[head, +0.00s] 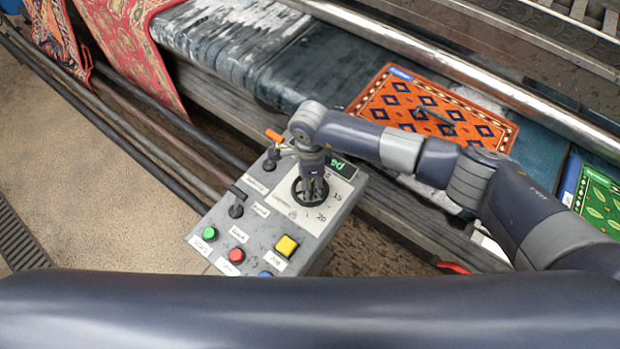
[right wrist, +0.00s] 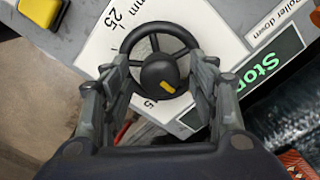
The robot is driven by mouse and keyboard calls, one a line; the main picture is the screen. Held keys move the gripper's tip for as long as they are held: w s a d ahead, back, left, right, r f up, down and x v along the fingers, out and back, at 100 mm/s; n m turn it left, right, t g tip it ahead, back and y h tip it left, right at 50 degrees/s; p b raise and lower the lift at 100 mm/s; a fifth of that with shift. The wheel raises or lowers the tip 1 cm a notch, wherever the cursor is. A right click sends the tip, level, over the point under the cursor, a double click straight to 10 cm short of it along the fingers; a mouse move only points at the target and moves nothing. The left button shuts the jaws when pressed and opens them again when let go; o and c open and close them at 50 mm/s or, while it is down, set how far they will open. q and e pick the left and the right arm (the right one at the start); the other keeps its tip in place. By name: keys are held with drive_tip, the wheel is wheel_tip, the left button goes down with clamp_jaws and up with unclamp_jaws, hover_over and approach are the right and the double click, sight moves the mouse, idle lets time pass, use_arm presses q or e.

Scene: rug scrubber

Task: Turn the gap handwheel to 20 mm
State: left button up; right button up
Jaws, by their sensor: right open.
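The gap handwheel (head: 297,197) is a black spoked wheel on a white scale plate on top of the grey control box. In the right wrist view the handwheel (right wrist: 130,40) has a round hub with a yellow mark on its lower part. The numbers 25 and 15 show beside the rim there; 15 and 20 show in the head view. The exact reading cannot be told. My right gripper (head: 313,184) is directly above the wheel, pointing down. In the wrist view its fingers (right wrist: 160,75) are apart, one on each side of the hub. My left gripper is out of view.
The control box (head: 215,218) carries a green button (head: 210,233), a red button (head: 236,255), a yellow button (head: 287,246), levers and a green-lettered display (head: 343,167). An orange-handled lever (head: 274,135) stands close to my right gripper. An orange rug (head: 430,110) lies on the machine behind.

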drive_tip(key=c, duration=1.1)
